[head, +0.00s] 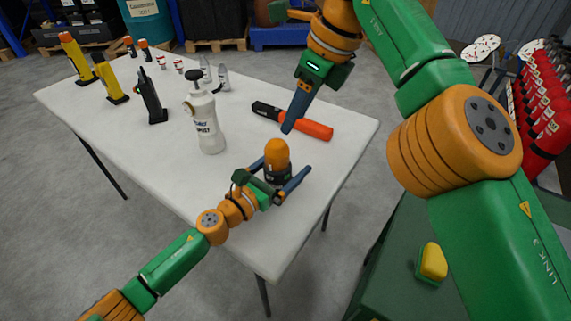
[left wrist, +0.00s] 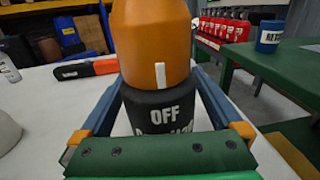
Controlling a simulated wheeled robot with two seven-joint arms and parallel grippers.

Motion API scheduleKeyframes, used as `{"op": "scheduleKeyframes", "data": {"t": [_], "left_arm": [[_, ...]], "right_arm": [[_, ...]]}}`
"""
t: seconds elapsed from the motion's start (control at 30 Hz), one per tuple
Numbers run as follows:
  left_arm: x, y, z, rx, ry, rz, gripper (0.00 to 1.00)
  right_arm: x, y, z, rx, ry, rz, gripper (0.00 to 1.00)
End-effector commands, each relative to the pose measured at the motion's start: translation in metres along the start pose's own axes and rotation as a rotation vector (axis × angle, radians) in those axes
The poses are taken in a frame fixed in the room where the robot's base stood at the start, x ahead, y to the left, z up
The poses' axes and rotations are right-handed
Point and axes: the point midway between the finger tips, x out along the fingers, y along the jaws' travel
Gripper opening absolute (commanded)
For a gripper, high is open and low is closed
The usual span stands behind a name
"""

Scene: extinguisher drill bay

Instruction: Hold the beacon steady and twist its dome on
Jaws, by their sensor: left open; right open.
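The beacon stands upright near the table's front right edge. Its orange dome (head: 277,154) sits on top of its black base (head: 272,176). In the left wrist view the dome (left wrist: 152,40) has a white vertical mark above the word OFF on the base (left wrist: 150,108); lower lettering is partly hidden. My left gripper (head: 287,176) is open, with one blue finger on each side of the base; I cannot tell whether they touch it. My right gripper (head: 297,105) is open and empty, above the table behind the beacon, with one finger pointing down.
An orange and black flashlight (head: 305,124) lies behind the beacon. A white bottle (head: 206,122) stands left of it, with a black radio (head: 152,101) and yellow torches (head: 109,80) farther left. Red extinguishers (head: 540,125) stand at right. The table's front right corner is clear.

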Motion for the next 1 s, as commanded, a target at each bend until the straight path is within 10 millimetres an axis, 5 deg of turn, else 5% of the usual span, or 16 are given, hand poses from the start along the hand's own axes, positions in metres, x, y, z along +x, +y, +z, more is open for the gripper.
{"op": "scheduleKeyframes", "data": {"t": [0.07,0.4,0.47,0.63,1.0], "left_arm": [[0.0,0.0,0.0,0.0,0.0,0.0,0.92],[0.0,0.0,0.0,0.0,0.0,0.0,0.0],[0.0,0.0,0.0,0.0,0.0,0.0,0.0],[-0.001,0.0,0.0,0.0,0.0,0.0,0.0],[-0.001,0.0,0.0,0.0,0.0,0.0,0.0]], "right_arm": [[0.0,0.0,0.0,0.0,0.0,0.0,0.5],[0.0,0.0,0.0,0.0,0.0,0.0,0.5],[0.0,0.0,0.0,0.0,0.0,0.0,0.53],[0.001,0.002,0.002,0.064,0.016,-0.022,0.95],[-0.004,0.021,0.003,0.412,-0.035,-0.181,0.95]]}}
